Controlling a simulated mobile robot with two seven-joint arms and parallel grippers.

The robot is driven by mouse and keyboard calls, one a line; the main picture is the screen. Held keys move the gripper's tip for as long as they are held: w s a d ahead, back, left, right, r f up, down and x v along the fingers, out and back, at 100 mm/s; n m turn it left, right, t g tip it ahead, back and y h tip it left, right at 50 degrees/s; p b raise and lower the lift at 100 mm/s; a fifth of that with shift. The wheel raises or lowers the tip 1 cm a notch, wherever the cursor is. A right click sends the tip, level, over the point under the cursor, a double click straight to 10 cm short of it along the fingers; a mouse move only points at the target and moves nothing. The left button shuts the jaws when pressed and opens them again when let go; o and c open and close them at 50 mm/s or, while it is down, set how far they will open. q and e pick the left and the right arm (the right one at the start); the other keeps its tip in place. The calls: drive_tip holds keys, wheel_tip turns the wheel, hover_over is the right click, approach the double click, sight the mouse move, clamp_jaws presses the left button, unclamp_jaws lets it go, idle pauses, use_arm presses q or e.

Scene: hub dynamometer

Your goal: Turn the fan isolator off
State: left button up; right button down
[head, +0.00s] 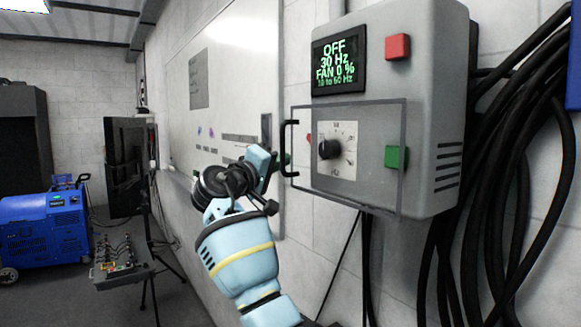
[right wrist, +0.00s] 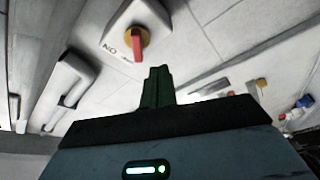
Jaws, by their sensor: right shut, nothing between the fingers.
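In the right wrist view, a rotary switch with a red handle on a yellow disc (right wrist: 138,37), which looks like the fan isolator, sits on a pale box on the wall. Its handle points down the picture, and upside-down lettering that looks like ON is left of it. My right gripper (right wrist: 157,72) is shut and empty, its dark green fingers pointing toward the switch but appearing apart from it. In the head view my right gripper (head: 279,161) is left of the control box; I cannot make out the switch there. My left gripper is not in view.
A grey control box (head: 440,120) has a screen (head: 338,60) reading OFF, 30 Hz, FAN 0 %. A clear cover with a black handle (head: 289,148) fronts its dial (head: 328,149). Black cables (head: 500,200) hang at right. A whiteboard (head: 235,75) is behind my arm.

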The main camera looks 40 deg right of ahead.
drive_tip(key=shift+a+r, duration=0.25)
drive_tip(key=shift+a, duration=0.95)
